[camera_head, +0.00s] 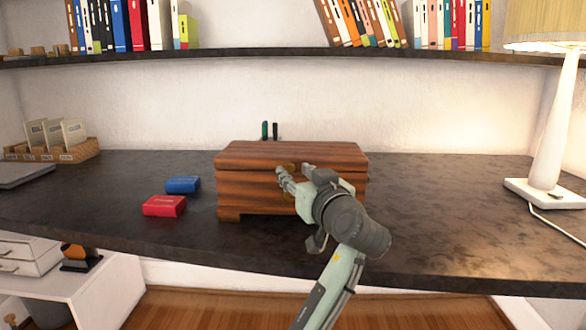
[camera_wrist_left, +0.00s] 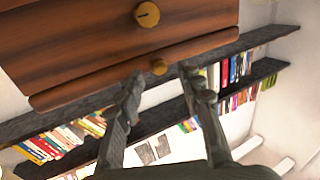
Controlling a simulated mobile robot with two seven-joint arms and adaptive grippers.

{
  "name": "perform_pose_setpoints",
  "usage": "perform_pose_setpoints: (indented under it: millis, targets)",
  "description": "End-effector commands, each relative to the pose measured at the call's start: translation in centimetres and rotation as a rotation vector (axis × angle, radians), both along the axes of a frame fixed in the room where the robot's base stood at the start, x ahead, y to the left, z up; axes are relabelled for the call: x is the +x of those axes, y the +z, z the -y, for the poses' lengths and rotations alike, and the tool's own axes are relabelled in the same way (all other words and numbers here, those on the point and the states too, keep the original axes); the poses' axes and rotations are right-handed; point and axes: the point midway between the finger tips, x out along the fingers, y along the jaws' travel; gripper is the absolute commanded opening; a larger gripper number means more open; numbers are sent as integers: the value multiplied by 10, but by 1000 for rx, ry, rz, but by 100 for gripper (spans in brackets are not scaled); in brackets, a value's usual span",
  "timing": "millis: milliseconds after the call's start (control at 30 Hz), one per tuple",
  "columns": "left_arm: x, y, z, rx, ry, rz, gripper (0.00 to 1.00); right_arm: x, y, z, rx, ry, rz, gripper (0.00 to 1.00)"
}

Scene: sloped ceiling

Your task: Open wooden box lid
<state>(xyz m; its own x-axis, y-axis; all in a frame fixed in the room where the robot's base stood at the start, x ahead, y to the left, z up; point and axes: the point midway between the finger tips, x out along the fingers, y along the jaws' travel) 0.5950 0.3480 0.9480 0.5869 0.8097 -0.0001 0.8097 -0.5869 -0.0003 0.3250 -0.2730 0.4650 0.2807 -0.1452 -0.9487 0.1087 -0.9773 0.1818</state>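The wooden box (camera_head: 243,190) stands on the dark desk with its lid (camera_head: 290,152) shut. In the left wrist view the box (camera_wrist_left: 80,45) appears inverted, with a brass knob (camera_wrist_left: 158,67) on the lid edge and a round brass lock (camera_wrist_left: 147,14) on the body. My left gripper (camera_head: 294,172) is at the box's front, near the lid's edge. In the wrist view its fingers (camera_wrist_left: 160,76) are apart, with the knob at the gap between their tips. I cannot tell whether they touch it. The gripper hides part of the box front. My right gripper is not in view.
A red book (camera_head: 164,206) and a blue book (camera_head: 183,185) lie left of the box. A white lamp (camera_head: 548,150) stands at the right. A shelf (camera_head: 250,54) with books runs above the desk. The desk (camera_head: 440,210) right of the box is clear.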

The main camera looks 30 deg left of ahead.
Motion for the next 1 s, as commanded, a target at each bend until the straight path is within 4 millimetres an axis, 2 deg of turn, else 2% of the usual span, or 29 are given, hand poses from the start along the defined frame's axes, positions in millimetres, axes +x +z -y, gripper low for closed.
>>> perform_pose_setpoints:
  millis: [200,467,767,1000]
  targets:
    - [11,0,-16,1,-1,1,37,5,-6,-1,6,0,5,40]
    - [13,0,-17,0,-1,0,37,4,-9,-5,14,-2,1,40]
    - [12,0,-17,0,-1,0,2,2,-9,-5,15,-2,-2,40]
    - [12,0,-17,-1,-1,-1,0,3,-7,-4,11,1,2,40]
